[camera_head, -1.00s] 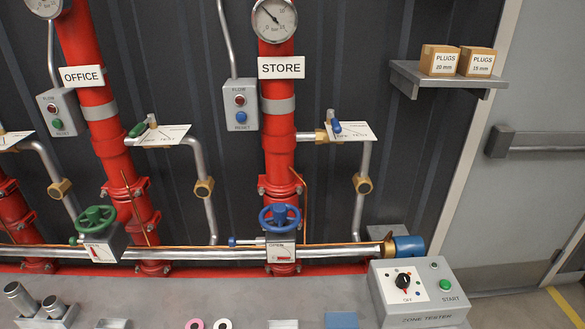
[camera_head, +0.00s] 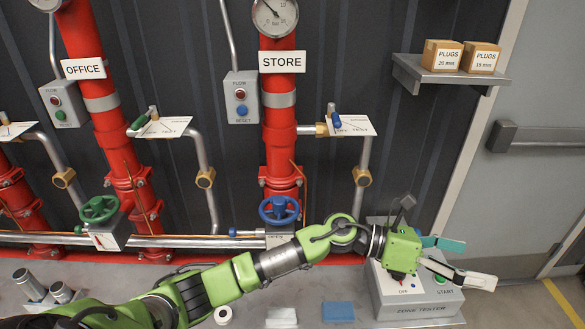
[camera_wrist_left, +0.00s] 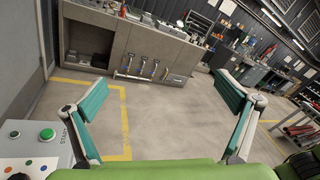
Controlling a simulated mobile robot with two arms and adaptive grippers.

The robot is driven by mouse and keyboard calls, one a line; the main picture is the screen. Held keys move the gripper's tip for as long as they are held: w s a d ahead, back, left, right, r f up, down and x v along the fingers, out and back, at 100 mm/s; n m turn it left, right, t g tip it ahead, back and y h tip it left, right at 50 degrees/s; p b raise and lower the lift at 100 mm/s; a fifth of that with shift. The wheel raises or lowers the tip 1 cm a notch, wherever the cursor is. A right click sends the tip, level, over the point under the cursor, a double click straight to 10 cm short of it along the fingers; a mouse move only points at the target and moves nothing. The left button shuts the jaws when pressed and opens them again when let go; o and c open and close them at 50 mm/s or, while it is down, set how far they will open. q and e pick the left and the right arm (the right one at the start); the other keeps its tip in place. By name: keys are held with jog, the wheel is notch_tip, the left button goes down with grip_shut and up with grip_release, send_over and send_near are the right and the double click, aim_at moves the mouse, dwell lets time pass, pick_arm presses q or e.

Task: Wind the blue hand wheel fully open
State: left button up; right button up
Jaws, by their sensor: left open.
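The blue hand wheel (camera_head: 279,210) sits on the red STORE riser (camera_head: 281,150), above a box marked OPEN that is partly hidden by my left arm. My left gripper (camera_head: 478,262) is open and empty. It is to the right of the wheel and well apart from it, over the right part of the zone tester, pointing right. In the left wrist view, both fingers (camera_wrist_left: 166,125) show spread wide with nothing between them. My right gripper is not in view.
The grey zone tester (camera_head: 415,311) with a green START button stands below my gripper; it also shows in the left wrist view (camera_wrist_left: 40,150). A green hand wheel (camera_head: 99,209) is on the OFFICE riser. A shelf (camera_head: 450,78) holds two PLUGS boxes.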

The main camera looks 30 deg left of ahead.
pick_arm(q)
notch_tip(320, 180, down, 2)
jog(key=a+m+g+y, duration=0.2)
jog(key=m+g+y, duration=0.1)
jog(key=m, duration=0.2)
jog(key=m+y+p, duration=0.1)
jog(key=m+y, duration=0.5)
jog(key=y, duration=1.2)
send_near(279, 200)
jog(key=p+x, duration=0.1)
jog(key=x, duration=0.9)
jog(key=shift+a+f+p, duration=0.15)
jog(key=shift+f+p, duration=0.2)
jog(key=shift+p, duration=0.05)
